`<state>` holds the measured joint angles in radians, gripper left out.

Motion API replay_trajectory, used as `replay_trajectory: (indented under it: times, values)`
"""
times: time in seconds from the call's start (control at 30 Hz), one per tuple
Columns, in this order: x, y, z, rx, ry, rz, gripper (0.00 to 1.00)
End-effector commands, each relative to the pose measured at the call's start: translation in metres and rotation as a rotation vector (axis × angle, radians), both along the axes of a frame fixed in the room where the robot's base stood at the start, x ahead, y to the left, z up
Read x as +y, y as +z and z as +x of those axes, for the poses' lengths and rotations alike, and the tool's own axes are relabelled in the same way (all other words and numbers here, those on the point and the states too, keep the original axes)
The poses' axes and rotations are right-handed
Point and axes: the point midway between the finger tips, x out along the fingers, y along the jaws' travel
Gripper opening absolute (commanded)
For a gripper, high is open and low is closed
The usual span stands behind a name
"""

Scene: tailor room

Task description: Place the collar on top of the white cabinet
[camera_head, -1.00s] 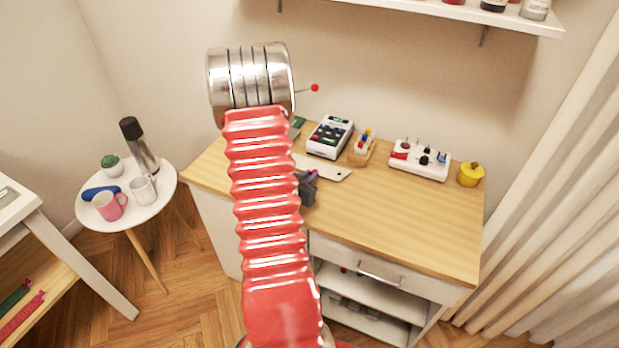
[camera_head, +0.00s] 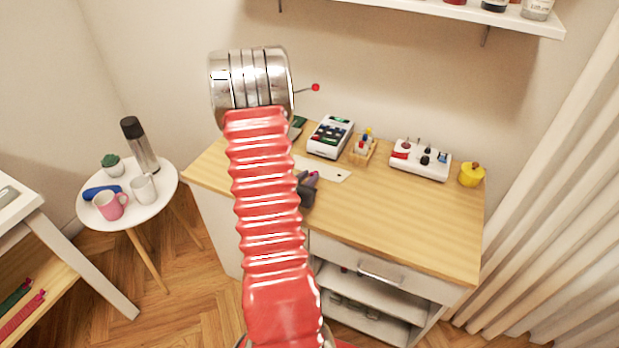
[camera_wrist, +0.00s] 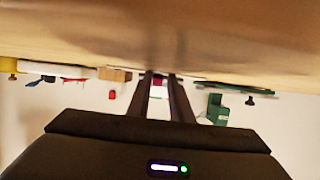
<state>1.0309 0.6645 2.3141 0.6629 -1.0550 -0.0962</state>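The white cabinet (camera_head: 217,226) has a pale wooden top and open shelves. My gripper (camera_head: 308,184) is dark and low over the cabinet top, partly hidden by my red arm. It also shows in the wrist view (camera_wrist: 161,78), where its two fingers have a narrow gap. A small pink piece (camera_wrist: 159,81) appears between the fingertips; it also shows at the tips in the head view (camera_head: 314,174). I cannot tell whether it is gripped or behind them. I cannot make out a collar for certain. A flat whitish piece (camera_head: 334,172) lies on the top beside the gripper.
On the cabinet top stand a white device with dark buttons (camera_head: 331,137), a small wooden holder (camera_head: 362,151), a white organizer (camera_head: 420,160) and a yellow item (camera_head: 471,174). The front right top is clear. A round table (camera_head: 150,214) with mugs and a flask stands left.

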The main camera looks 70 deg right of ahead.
Motion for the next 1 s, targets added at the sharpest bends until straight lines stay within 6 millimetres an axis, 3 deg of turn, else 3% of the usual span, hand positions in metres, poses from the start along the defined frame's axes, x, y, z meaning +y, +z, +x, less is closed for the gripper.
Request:
replay_trajectory:
  times: [0.03,0.23,0.67,1.0]
  values:
    - [0.003,-0.008,-0.007,0.004,-0.015,0.020,0.30]
    - [0.003,-0.009,-0.009,0.004,-0.019,0.022,0.30]
    - [0.004,-0.003,-0.011,0.005,-0.021,0.023,0.30]
    - [0.051,0.020,-0.002,0.002,-0.010,0.012,0.30]
